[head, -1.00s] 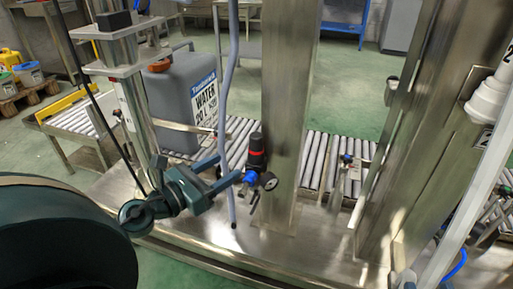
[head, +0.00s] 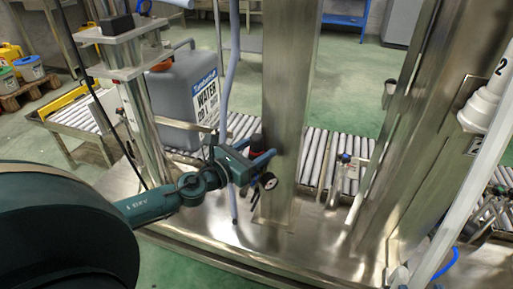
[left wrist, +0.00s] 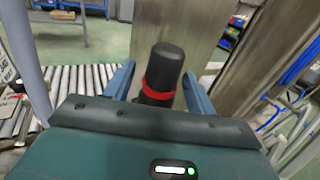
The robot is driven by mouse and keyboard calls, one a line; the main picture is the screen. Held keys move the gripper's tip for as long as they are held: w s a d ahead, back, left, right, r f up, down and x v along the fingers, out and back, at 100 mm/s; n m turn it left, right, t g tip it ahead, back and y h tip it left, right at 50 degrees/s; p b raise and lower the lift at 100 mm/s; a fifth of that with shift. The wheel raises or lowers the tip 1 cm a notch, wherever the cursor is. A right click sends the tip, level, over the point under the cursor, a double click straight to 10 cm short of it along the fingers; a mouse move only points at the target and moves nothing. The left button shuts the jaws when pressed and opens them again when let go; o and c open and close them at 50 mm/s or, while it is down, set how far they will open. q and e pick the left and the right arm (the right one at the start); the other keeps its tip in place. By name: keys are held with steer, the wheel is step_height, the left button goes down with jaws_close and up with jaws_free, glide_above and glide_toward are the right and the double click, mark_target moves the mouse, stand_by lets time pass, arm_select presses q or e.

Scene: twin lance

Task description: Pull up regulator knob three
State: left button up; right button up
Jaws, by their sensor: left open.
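The regulator knob (left wrist: 164,66) is a black cap with a red ring (left wrist: 160,82) below it. In the left wrist view it stands between the two blue fingers of my left gripper (left wrist: 160,78), which is open, with room on both sides. In the head view my left gripper (head: 262,160) is at the regulator, and the black knob (head: 256,141) shows just behind its fingers. The round pressure gauge (head: 268,181) hangs below the gripper. Most of the regulator body is hidden by the gripper. My right gripper is in neither view.
A steel column (head: 288,90) stands right behind the regulator. A grey hose (head: 232,75) hangs close to my left gripper. A grey water canister (head: 180,100) sits on the roller conveyor (head: 315,160). A second, wide steel post (head: 425,140) is at the right.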

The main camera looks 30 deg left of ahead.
arm_select(q)
steer(key=shift+c, duration=0.2)
jaws_close()
steer(key=shift+r+p, duration=0.5)
steer(key=shift+p, duration=0.05)
steer(key=shift+r+p, duration=0.25)
steer(key=shift+p, duration=0.05)
steer(key=shift+w+f, duration=0.1)
steer(key=shift+c, duration=1.4)
jaws_free()
steer(key=o, duration=0.3)
arm_select(e)
steer(key=shift+s+d, duration=0.1)
